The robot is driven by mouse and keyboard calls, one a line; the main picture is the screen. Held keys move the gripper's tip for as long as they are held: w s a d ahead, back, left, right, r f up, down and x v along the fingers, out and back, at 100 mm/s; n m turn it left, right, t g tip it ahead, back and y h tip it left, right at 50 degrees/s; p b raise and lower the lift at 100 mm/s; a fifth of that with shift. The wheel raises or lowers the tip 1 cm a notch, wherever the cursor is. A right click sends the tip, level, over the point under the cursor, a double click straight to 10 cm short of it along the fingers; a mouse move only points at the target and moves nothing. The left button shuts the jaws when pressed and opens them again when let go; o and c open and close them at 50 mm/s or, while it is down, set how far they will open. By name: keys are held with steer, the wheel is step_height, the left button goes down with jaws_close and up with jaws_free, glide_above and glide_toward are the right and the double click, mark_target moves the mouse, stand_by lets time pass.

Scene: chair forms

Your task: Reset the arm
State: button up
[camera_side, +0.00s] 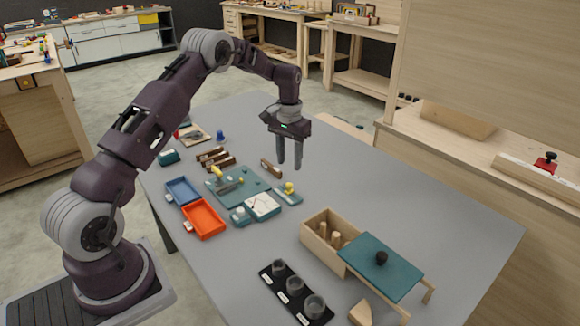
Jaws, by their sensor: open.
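My gripper (289,155) hangs above the grey table (400,195), pointing down, with its two fingers apart and nothing between them. My arm reaches up from its base at the left and bends over the table. Below and left of the gripper lies a teal mat (240,188) with a yellow-handled tool (217,173) on it. A small brown block (271,168) stands on the table just left of the fingers in the picture.
Blue tray (183,191) and orange tray (203,218) lie at the left. A wooden box (322,242) with pegs, a teal panel with a black knob (378,268) and a black holder with cups (290,287) stand in front. The table's right side is clear.

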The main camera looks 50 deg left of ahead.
steer(key=s+d+r+m+t, duration=0.1)
steer(key=s+d+r, duration=0.45)
steer(key=r, duration=0.45)
steer(key=s+d+r+m+t, duration=0.1)
steer(key=s+d+r+t, duration=0.1)
steer(key=s+d+r, duration=0.65)
steer(key=s+d+r+t, duration=0.1)
steer(key=s+d, duration=0.2)
steer(key=s, duration=0.7)
steer(key=s+d+r+m+t, duration=0.1)
steer(key=s+d+r, duration=0.1)
steer(key=s, duration=0.9)
steer(key=shift+d+r+m+t, duration=0.2)
steer(key=shift+d+m+t, duration=0.1)
steer(key=shift+d, duration=0.6)
